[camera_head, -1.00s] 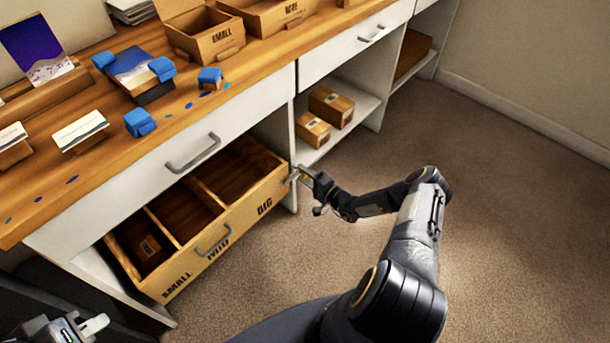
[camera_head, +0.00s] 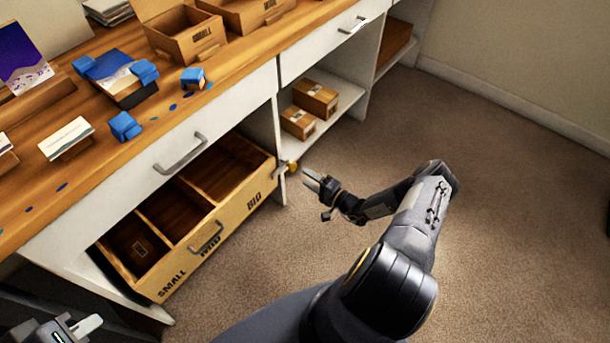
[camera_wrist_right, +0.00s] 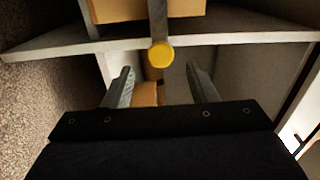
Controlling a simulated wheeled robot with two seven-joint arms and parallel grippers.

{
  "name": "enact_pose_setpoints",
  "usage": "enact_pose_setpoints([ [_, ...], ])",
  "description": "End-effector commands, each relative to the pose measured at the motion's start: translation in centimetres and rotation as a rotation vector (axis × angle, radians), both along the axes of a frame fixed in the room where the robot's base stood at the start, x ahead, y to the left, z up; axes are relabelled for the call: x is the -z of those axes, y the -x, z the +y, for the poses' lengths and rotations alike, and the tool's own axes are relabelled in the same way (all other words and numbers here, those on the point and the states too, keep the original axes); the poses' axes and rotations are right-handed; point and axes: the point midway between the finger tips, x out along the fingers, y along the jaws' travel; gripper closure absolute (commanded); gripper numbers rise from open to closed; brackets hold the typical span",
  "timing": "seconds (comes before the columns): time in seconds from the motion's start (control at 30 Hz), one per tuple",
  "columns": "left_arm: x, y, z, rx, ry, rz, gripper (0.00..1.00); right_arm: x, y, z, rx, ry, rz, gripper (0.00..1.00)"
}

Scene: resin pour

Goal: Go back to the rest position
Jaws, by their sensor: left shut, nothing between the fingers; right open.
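My right gripper (camera_head: 318,183) is open and empty in the head view. It is in the air just right of the open drawer's corner, apart from it. In the right wrist view its two fingers (camera_wrist_right: 160,85) stand wide apart, with a round yellow knob (camera_wrist_right: 160,55) seen beyond them. My left gripper (camera_head: 72,328) shows at the bottom left corner of the head view, partly cut off by the frame edge; it is shut and holds nothing.
Cartons (camera_head: 315,98) stand on the shelf. Blue-cornered pieces (camera_head: 124,126) lie on the bench.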

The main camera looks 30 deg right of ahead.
Motion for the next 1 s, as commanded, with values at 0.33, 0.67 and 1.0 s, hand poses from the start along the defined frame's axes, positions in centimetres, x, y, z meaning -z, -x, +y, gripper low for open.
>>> enact_pose_setpoints([
  [0.33,0.0,0.0,0.0,0.0,0.0,0.0,1.0,0.0,0.0,0.0,0.0,0.0,0.0,0.48],
  [0.67,0.0,0.0,0.0,0.0,0.0,0.0,1.0,-5.9,-1.7,1.6,-0.183,0.041,-0.012,0.48],
  [1.0,0.0,0.0,0.0,0.0,0.0,0.0,1.0,-24.1,0.3,9.7,-0.737,0.275,0.128,0.48],
])
